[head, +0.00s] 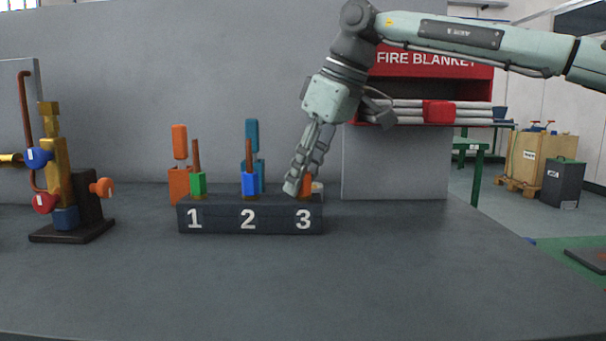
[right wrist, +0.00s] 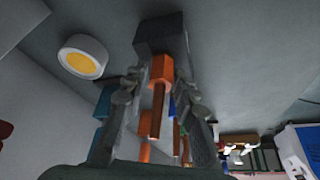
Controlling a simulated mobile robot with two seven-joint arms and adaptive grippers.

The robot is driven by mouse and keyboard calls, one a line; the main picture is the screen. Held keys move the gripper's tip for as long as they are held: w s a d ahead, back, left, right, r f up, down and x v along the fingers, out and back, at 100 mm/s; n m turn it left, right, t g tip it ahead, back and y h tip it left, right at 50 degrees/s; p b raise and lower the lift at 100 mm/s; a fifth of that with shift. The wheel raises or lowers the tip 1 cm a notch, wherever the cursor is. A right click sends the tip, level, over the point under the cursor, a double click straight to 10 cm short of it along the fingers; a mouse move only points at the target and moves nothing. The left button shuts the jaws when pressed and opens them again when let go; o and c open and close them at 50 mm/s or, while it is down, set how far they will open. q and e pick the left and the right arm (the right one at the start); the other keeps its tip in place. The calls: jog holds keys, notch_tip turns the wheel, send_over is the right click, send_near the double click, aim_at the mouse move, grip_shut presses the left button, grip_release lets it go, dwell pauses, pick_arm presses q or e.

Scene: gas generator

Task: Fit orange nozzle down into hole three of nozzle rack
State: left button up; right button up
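The dark nozzle rack (head: 270,226) stands on the table, its holes numbered 1 to 3. The orange nozzle (head: 308,184) is upright at hole three, its orange collar low at the rack's top; my fingers partly hide it. My right gripper (head: 292,188) reaches down from the upper right over that end of the rack. In the right wrist view, the orange nozzle (right wrist: 160,70), with its copper tube, stands between the two fingers, which look apart on either side of it. The rack's end (right wrist: 160,32) lies beyond it. My left gripper is out of view.
A green nozzle (head: 198,184) is in hole one and a blue nozzle (head: 250,184) in hole two. Orange (head: 179,182) and teal (head: 252,135) parts stand behind the rack. The gas generator (head: 65,190) stands at left. The front table is clear.

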jog(key=shift+o, duration=1.3)
jog(key=shift+r, duration=0.1)
jog(key=v, duration=1.2)
